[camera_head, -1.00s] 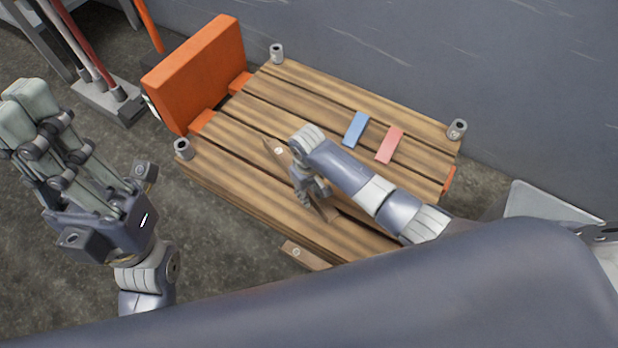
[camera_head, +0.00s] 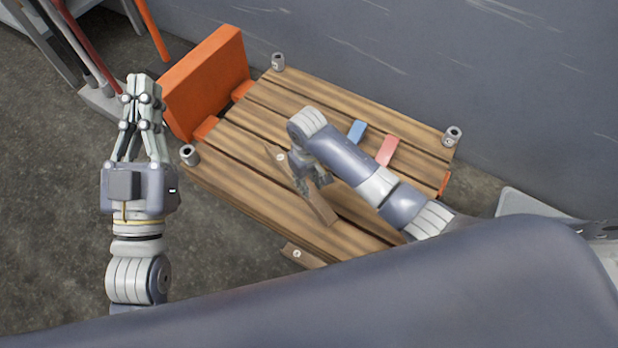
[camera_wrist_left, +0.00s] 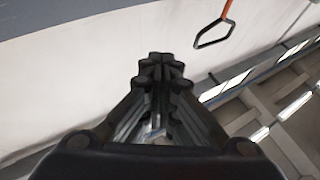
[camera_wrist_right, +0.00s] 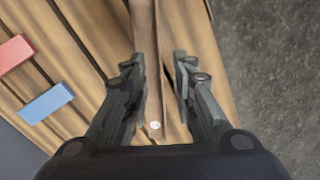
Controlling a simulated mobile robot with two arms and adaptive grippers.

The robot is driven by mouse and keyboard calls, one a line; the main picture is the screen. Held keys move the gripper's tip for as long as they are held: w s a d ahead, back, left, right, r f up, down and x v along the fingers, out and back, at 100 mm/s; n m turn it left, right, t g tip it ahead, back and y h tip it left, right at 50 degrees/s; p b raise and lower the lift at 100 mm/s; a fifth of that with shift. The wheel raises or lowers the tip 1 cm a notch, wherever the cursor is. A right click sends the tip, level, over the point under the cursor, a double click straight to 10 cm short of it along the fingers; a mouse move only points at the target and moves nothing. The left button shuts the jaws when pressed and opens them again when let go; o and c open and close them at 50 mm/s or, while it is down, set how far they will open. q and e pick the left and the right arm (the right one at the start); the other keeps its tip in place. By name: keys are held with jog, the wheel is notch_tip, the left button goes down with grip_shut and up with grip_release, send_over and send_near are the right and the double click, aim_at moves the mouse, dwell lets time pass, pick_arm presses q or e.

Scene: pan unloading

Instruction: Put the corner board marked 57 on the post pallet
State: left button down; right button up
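A brown wooden corner board (camera_head: 318,206) lies slanted on the slatted post pallet (camera_head: 228,166), with a small round white label (camera_head: 281,157) near one end. A second board (camera_head: 303,256) with a similar label shows at the pallet's near edge. My left gripper (camera_head: 143,85) is empty, fingertips together, left of the pallet.
Grey corner posts (camera_head: 278,61) stand on the pallet. An orange panel (camera_head: 205,82) stands upright at its left end. A blue block (camera_head: 356,131) and a pink block (camera_head: 387,150) lie on the slats. A grey wall (camera_head: 480,70) rises behind.

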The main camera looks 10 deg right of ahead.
jog(key=w+a+r+t+y, duration=0.2)
jog(key=a+r+t+y, duration=0.15)
jog(key=r+t, duration=0.2)
jog(key=w+a+r+t+y, duration=0.2)
jog(key=w+a+r+t, duration=0.15)
jog(key=r, duration=0.35)
jog(key=s+d+r+t, duration=0.3)
jog(key=r+t, duration=0.1)
jog(key=r, duration=0.6)
jog(key=s+d+r+m+t, duration=0.1)
jog(key=s+d+r+t, duration=0.2)
jog(key=r, duration=0.6)
jog(key=s+d+r+t, duration=0.3)
jog(key=r+t, duration=0.3)
jog(key=r, duration=0.4)
jog(key=shift+s+r+m+y, duration=0.3)
jog(key=shift+s+r+y, duration=0.05)
jog(key=shift+a+f, duration=0.1)
